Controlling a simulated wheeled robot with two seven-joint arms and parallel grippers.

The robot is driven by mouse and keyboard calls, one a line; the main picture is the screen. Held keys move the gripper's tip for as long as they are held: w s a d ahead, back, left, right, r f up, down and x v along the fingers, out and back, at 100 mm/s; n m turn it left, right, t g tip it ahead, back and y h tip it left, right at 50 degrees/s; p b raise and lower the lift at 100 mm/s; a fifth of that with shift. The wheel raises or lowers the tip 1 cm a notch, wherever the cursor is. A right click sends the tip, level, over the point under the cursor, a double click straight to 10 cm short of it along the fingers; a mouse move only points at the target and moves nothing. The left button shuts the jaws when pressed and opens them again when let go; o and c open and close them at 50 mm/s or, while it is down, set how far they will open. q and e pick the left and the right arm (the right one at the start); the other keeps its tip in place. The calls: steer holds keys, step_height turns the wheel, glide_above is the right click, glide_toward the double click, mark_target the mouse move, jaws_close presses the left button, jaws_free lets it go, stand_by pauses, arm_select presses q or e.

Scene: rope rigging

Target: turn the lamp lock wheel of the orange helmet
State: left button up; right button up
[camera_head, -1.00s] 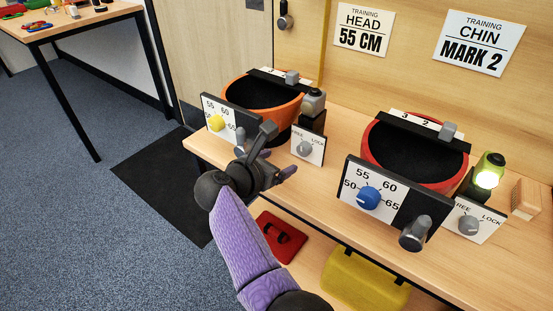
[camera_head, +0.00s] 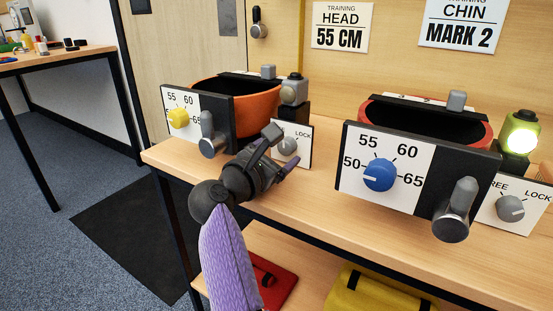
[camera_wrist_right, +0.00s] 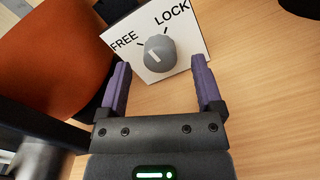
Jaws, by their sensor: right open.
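The orange helmet (camera_head: 258,108) stands on the bench at the left. Its lamp lock wheel (camera_head: 288,146) is a grey knob on a white FREE/LOCK plate; it also shows in the right wrist view (camera_wrist_right: 160,53). The knob's white mark points up-left, toward the FREE side. The grey lamp (camera_head: 293,90) above the plate is unlit. My right gripper (camera_head: 282,152) is open and empty in front of the plate. In the right wrist view its two purple fingers (camera_wrist_right: 160,82) stand apart, with the knob beyond their tips, between their lines. My left gripper is not in view.
The red helmet (camera_head: 425,120) stands to the right, with a blue dial (camera_head: 380,175), a grey crank knob (camera_head: 455,210) and a lit lamp (camera_head: 520,132). The orange helmet's yellow dial (camera_head: 178,118) and grey crank knob (camera_head: 212,138) are left of my gripper. Bare bench lies between the helmets.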

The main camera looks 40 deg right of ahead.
steer(key=shift+x, duration=1)
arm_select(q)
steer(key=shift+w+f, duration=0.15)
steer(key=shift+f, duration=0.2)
arm_select(e)
jaws_close()
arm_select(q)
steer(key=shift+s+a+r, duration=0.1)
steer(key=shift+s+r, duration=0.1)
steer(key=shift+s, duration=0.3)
